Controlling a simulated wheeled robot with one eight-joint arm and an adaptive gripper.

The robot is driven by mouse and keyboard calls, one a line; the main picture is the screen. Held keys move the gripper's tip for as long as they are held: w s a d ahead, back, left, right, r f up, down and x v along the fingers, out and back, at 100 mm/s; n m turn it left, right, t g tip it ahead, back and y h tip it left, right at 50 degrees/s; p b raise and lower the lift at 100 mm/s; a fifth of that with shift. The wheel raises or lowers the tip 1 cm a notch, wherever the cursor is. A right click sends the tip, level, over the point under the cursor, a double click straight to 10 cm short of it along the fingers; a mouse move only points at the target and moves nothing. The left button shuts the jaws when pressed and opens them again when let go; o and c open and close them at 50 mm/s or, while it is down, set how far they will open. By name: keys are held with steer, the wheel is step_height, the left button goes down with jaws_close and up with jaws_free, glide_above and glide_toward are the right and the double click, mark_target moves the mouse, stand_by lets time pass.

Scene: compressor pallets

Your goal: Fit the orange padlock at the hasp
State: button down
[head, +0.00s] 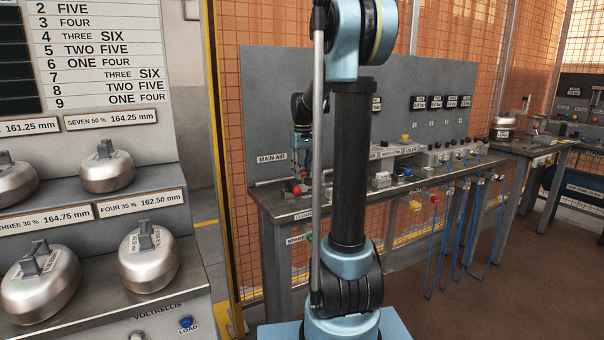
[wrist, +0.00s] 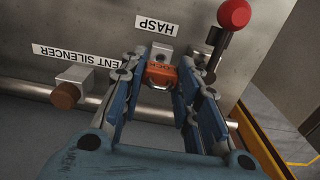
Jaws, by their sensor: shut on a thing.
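In the wrist view the orange padlock (wrist: 161,75) is between the fingertips of my gripper (wrist: 164,80), which is shut on it. Part of its metal shackle shows below the orange body. The hasp (wrist: 161,50), a small grey block under an upside-down HASP label (wrist: 157,24), is just beyond the padlock. I cannot tell whether padlock and hasp touch. In the head view my gripper (head: 301,146) is over the left part of the workbench, partly behind my arm; the padlock cannot be made out there.
A red-knobbed lever (wrist: 233,14) stands close to the right of my gripper in the wrist view. A brown silencer (wrist: 66,95) and a metal pipe (wrist: 25,89) are at the left. In the head view several blue cables (head: 445,235) hang from the bench (head: 270,205).

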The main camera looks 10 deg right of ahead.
mark_target(303, 171)
steer(key=shift+f, duration=1.55)
stand_by(0.7)
steer(key=c, duration=1.1)
jaws_free()
steer(key=shift+r, duration=0.15)
step_height(303, 171, up, 12)
steer(key=shift+f, duration=0.15)
steer(key=s+f+m, duration=0.1)
steer(key=s+f, duration=0.6)
steer(key=s, duration=0.4)
steer(key=s+f+m+t, duration=0.1)
steer(key=s+f, duration=0.7)
steer(key=s, duration=0.4)
steer(key=s+f+m+t, duration=0.1)
steer(key=s+f, duration=0.6)
steer(key=s, duration=0.4)
steer(key=shift+s+f, duration=0.2)
steer(key=shift+s, duration=0.2)
